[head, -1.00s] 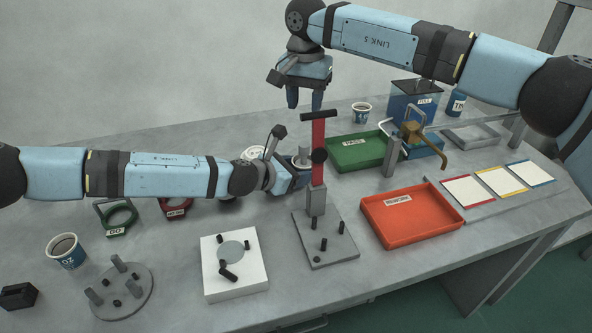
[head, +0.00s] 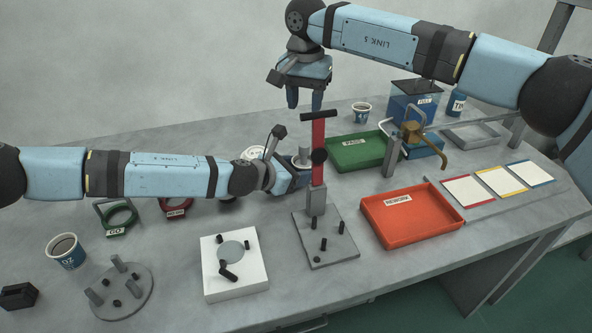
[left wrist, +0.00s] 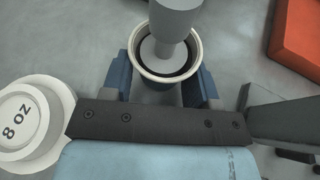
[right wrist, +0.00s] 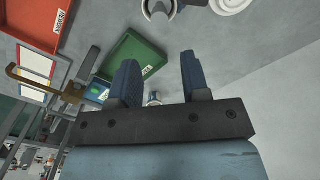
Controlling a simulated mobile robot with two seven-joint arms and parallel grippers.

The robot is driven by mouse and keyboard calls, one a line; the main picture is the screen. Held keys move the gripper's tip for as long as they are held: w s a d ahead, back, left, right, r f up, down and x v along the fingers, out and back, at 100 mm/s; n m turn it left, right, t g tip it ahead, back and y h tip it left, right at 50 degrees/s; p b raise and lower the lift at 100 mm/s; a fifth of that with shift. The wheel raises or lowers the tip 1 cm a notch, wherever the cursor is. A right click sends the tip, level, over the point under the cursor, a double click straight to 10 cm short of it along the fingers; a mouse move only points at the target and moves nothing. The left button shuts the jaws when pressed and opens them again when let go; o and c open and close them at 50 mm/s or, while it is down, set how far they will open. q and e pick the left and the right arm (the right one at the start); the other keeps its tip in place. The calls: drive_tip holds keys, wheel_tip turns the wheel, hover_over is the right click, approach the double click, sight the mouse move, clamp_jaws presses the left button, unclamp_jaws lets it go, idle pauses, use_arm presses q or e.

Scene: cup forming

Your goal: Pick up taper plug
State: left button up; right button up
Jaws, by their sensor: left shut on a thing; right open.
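The plug also shows in the head view (head: 303,154), left of the red-columned stand. My left gripper (head: 298,172) is shut around the cup, with one blue finger on each side of it in the left wrist view (left wrist: 164,92). The plug's lower end is hidden inside the cup. My right gripper (head: 305,102) is open and empty, raised above the back of the table; its spread fingers show in the right wrist view (right wrist: 157,78).
The stand (head: 317,195) with a red column is close right of my left gripper. A white "8 OZ" round piece (left wrist: 22,118) lies to its left. Green (head: 358,153) and orange (head: 405,222) trays lie right. A white block (head: 236,282) and a pegged disc (head: 125,300) are in front.

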drive_tip(key=shift+o, duration=1.4)
drive_tip(key=m, duration=1.3)
hover_over(304, 145)
drive_tip(key=f, duration=0.6)
drive_tip(key=shift+a+f, duration=0.1)
drive_tip(key=shift+a, duration=0.2)
drive_tip(key=shift+w+d+f, duration=0.1)
drive_tip(key=shift+d+f, duration=0.05)
drive_tip(key=shift+f, duration=1.25)
drive_tip(key=shift+d+f, duration=0.15)
drive_tip(key=shift+f, duration=1.2)
clamp_jaws()
